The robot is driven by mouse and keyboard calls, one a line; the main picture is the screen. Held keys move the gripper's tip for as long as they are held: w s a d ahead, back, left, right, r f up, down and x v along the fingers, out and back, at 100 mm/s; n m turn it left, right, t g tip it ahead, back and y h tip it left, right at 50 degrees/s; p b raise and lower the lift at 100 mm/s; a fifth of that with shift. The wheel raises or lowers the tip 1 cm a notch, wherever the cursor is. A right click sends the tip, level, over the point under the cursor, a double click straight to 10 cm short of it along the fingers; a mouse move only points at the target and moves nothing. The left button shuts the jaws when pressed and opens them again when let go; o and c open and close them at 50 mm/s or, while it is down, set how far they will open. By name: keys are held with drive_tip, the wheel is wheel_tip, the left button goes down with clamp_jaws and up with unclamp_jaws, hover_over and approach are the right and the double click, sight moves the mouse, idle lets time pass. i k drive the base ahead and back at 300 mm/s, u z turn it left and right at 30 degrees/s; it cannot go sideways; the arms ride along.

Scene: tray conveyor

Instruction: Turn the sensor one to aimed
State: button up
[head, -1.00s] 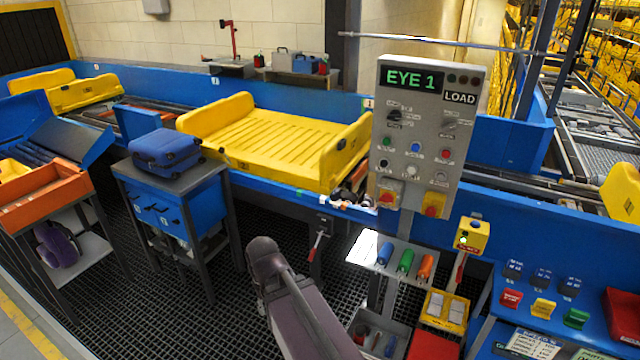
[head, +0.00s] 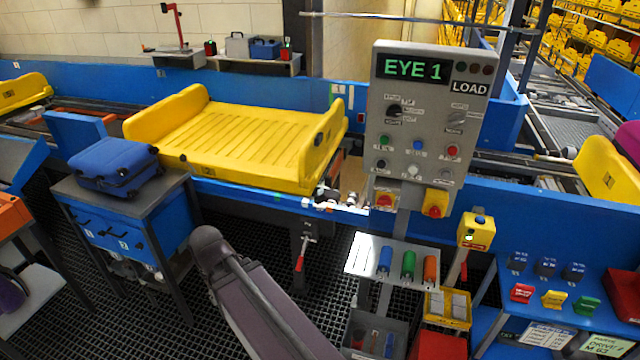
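The grey control panel (head: 425,150) stands in front of the conveyor, its green display (head: 416,67) reading EYE 1. A black selector knob (head: 394,112) sits at its upper left, and a second, grey knob (head: 456,118) is at the right by the LOAD label. The small lettering around both knobs is too blurred to read. I cannot tell for certain which part is sensor one. A small bracket with a red handle (head: 302,250) hangs below the conveyor's front edge. My arm reaches up from the bottom; my gripper is not in view.
A yellow tray (head: 235,145) sits on the blue conveyor. A blue suitcase (head: 115,166) lies on a cart at left. A shelf with colored cylinders (head: 408,264) and a yellow button box (head: 476,232) stand below the panel. Dark grating floor lies between.

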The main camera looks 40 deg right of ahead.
sight(319, 197)
drive_tip(key=z, duration=0.65)
drive_tip(key=i, duration=0.85)
drive_tip(key=z, duration=0.65)
